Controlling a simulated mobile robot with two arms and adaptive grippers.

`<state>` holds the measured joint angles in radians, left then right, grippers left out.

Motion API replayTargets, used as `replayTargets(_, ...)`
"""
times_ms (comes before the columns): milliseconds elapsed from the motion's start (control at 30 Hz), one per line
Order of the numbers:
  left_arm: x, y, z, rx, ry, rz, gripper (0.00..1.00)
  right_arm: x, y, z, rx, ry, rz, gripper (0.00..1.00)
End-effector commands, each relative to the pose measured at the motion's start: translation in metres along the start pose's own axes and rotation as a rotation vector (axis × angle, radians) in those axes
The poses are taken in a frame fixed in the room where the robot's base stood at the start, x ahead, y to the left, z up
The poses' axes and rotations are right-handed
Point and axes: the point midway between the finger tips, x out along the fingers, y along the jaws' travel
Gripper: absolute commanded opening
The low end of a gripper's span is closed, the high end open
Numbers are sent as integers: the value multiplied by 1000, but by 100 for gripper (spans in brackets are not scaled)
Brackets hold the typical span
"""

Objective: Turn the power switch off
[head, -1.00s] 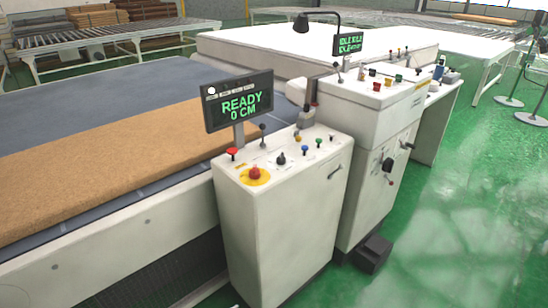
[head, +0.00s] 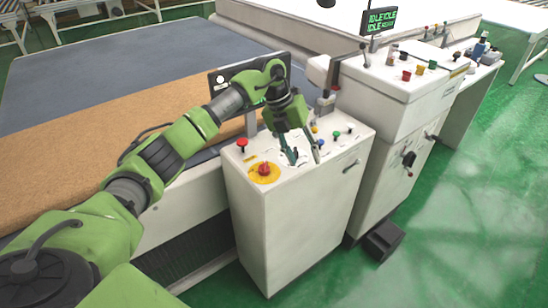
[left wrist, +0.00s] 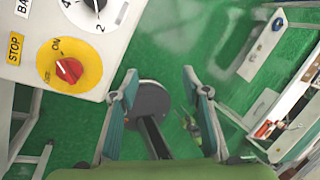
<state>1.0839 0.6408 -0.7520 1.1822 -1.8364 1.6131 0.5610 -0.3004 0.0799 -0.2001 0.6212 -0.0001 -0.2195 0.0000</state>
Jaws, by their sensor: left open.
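A red knob (head: 263,169) sits on a yellow disc at the front left of the white control cabinet (head: 285,220). In the left wrist view a red knob (left wrist: 68,70) on a yellow disc marked "ON" lies to the left of the fingers. My left gripper (head: 305,158) points down at the cabinet's panel, right of the red knob. Its fingers (left wrist: 160,78) are apart with nothing between them; the wrist view shows floor behind them. I cannot tell whether a fingertip touches the panel.
My arm partly covers the display (head: 222,78). The wrist view also shows a black dial (left wrist: 93,8) and a yellow STOP label (left wrist: 15,48). Green floor (head: 450,220) is clear at right.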

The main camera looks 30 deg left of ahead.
Motion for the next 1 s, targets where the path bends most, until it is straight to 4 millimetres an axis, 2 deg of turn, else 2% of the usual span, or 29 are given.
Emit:
replayTargets(33,-29,27,6,-36,-4,106,43,-2,-1,4,0,-5,-1,40)
replayTargets(133,-69,68,7,-108,5,267,43,-4,-1,8,0,-11,-1,40)
replayTargets(233,-94,90,4,-158,11,355,43,-4,-1,6,0,-9,-1,40)
replayTargets(333,-101,99,2,-179,16,387,43,-5,0,1,0,-3,0,40)
replayTargets(467,-89,104,1,-180,19,390,43,-10,1,-2,0,1,1,40)
replayTargets(800,-24,129,-4,-177,22,387,43,-32,1,-3,0,0,1,40)
replayTargets(1000,8,141,-4,-178,19,385,43,-41,1,-4,0,0,0,40)
